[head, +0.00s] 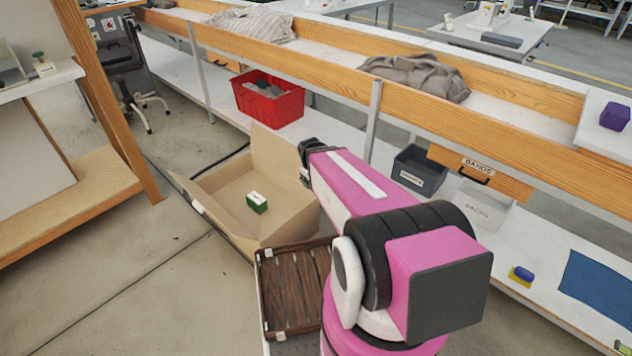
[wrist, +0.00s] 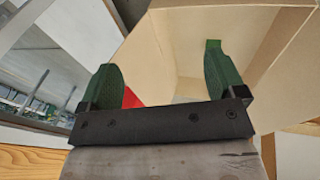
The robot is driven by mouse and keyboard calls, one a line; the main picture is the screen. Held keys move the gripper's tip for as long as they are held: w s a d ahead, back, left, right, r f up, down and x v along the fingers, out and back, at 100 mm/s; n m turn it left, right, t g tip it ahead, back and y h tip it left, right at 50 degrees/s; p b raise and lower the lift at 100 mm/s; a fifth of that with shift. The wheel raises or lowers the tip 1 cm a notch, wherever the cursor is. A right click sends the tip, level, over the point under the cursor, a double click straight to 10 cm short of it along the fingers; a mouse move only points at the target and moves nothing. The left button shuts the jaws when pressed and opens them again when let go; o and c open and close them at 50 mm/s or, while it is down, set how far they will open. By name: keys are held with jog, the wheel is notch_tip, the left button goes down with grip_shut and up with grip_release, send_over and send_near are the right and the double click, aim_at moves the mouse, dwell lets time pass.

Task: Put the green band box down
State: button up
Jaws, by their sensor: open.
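The green band box (head: 257,204), green with a white top, sits on the floor of an open cardboard carton (head: 222,197). It stands apart from the carton walls. My gripper (wrist: 165,82) is open and empty in the wrist view, its two green fingers wide apart, with the inside of the carton (wrist: 190,45) beyond them. A small green patch shows past the right fingertip; I cannot tell whether it is the band box. In the head view my arm reaches to the carton's right side, and the fingers are hidden.
A dark slatted wooden crate (head: 292,288) stands in front of the carton. A red bin (head: 268,100) sits on the lower shelf behind it. A dark grey bin (head: 418,172) and a white bin (head: 482,206) stand to the right. The floor left of the carton is clear.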

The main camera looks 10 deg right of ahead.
jog(key=s+a+r+m+g+y, duration=0.1)
jog(key=s+r+m+g, duration=0.2)
jog(key=s+r+m, duration=0.2)
jog(key=s+m, duration=0.1)
jog(key=s, duration=0.2)
jog(key=shift+a+m+y, duration=0.2)
jog(key=shift+m+y, duration=0.1)
jog(key=shift+y, duration=0.1)
dwell(0.5)
